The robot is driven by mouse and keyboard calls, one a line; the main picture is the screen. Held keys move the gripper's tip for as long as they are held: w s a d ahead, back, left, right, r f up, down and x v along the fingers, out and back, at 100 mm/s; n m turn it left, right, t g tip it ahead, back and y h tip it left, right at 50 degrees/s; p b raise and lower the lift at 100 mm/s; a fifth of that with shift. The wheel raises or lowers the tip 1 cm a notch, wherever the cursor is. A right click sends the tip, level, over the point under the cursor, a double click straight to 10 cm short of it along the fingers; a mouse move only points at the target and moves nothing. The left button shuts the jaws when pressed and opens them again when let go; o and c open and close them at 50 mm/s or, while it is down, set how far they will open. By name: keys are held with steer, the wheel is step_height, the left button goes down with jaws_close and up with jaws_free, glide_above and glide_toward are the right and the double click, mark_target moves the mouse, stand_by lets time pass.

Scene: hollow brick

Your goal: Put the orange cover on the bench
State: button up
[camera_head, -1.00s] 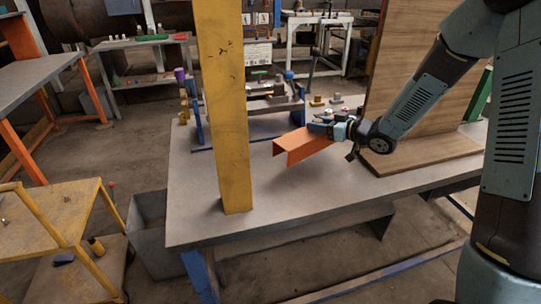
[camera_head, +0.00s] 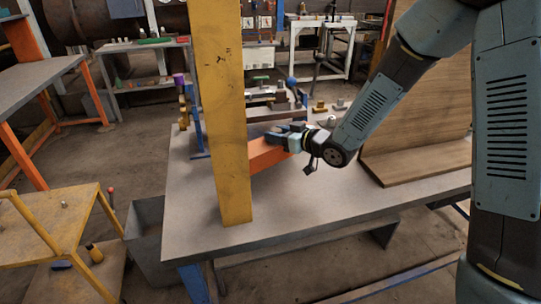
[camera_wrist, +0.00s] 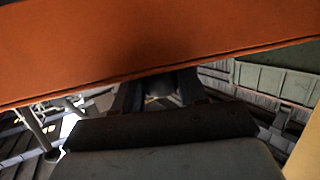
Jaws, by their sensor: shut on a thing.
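The orange cover (camera_head: 268,156) is a bent sheet piece at the middle of the head view, partly hidden behind the yellow post. My gripper (camera_head: 290,138) is shut on its right end. In the wrist view the orange cover (camera_wrist: 150,45) fills the top of the picture, tilted a little, in front of my gripper (camera_wrist: 160,92). The grey bench (camera_head: 310,205) lies below the cover. I cannot tell whether the cover touches the bench top or hangs just above it.
A yellow post (camera_head: 226,120) stands on the bench, just left of my gripper. A wooden angled board (camera_head: 425,160) stands at the right. Small tools and a blue-framed vise (camera_head: 270,100) sit at the back. The bench front is clear.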

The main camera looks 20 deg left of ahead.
steer(key=shift+s+a, duration=0.3)
steer(key=shift+a, duration=0.2)
steer(key=shift+s+a, duration=0.3)
steer(key=shift+a, duration=0.2)
steer(key=shift+s+a+f, duration=0.1)
steer(key=shift+a+f, duration=0.1)
steer(key=shift+f, duration=3.35)
steer(key=o, duration=1.2)
steer(key=shift+c, duration=0.2)
